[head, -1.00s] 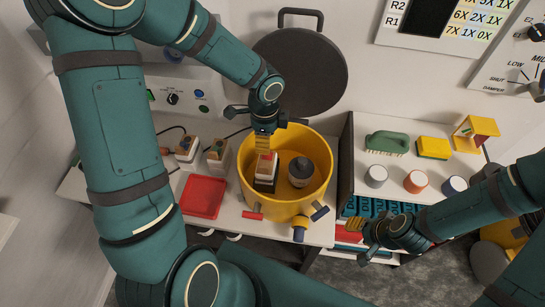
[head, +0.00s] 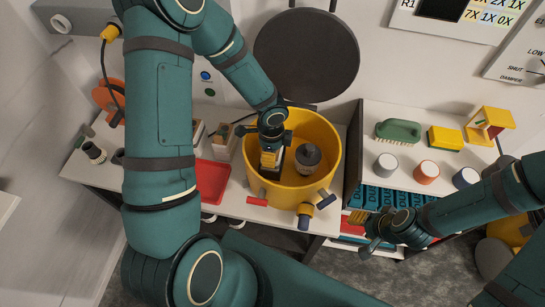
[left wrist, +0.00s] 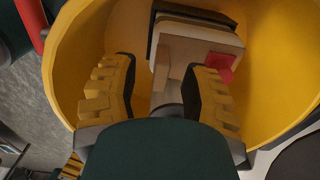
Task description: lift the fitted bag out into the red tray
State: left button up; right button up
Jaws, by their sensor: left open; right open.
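The fitted bag, a pale block with a dark layer and a red tab, sits inside the yellow drum (head: 327,135). In the head view it is mostly hidden under my left gripper (head: 270,158). In the left wrist view the bag (left wrist: 195,45) shows close ahead, with a pale upright part between the spread yellow fingers of my left gripper (left wrist: 160,78). That gripper is open; I cannot tell whether either finger touches the bag. The red tray (head: 211,184) lies flat and empty left of the drum. My right gripper (head: 368,232) is open and empty, in front of the shelf at right.
A dark-topped cylinder (head: 307,158) stands in the drum, right of the bag. Blocky holders (head: 222,145) stand behind the tray. A round dark lid (head: 306,55) is behind the drum. A green brush (head: 398,131), yellow sponge (head: 445,139) and several cups occupy the shelf.

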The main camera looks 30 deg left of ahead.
pick_arm(q)
jog(key=shift+f, duration=0.45)
jog(key=shift+o, duration=0.3)
grip_shut()
jog(key=shift+r, duration=0.15)
